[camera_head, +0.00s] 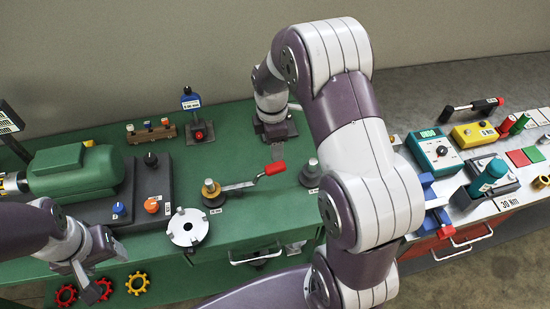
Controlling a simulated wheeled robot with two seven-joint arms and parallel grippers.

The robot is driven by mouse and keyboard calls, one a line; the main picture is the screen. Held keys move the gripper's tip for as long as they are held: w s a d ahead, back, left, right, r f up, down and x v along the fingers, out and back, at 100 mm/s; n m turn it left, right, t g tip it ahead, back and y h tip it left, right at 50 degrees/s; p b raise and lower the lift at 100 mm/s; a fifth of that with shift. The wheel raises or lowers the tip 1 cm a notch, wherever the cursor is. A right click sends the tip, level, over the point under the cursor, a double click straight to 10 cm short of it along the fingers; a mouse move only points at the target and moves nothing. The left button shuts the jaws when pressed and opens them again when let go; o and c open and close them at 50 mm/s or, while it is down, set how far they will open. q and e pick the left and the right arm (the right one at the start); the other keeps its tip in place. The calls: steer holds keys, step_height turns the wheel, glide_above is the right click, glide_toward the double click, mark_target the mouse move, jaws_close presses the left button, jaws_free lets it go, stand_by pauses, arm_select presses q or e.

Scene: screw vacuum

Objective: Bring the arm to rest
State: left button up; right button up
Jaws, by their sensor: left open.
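My left arm comes in from the left edge, and its gripper (92,288) hangs over the front edge of the green table (225,205), near two small gears. It is open, with nothing seen between its fingers. My right arm crosses the middle of the view and bends over the table. Its gripper (277,150) points down near the red-handled crank (272,169). The fingers are small and partly hidden, so I cannot tell whether they are open or whether they touch anything.
A green motor (75,170) stands at the left, with a dark control box (150,195) beside it. A white disc (187,227) lies near the front. A red gear (65,295) and a yellow gear (137,283) lie below. A white-topped bench (510,185) with instruments is at the right.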

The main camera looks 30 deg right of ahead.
steer(key=shift+r, duration=1.7)
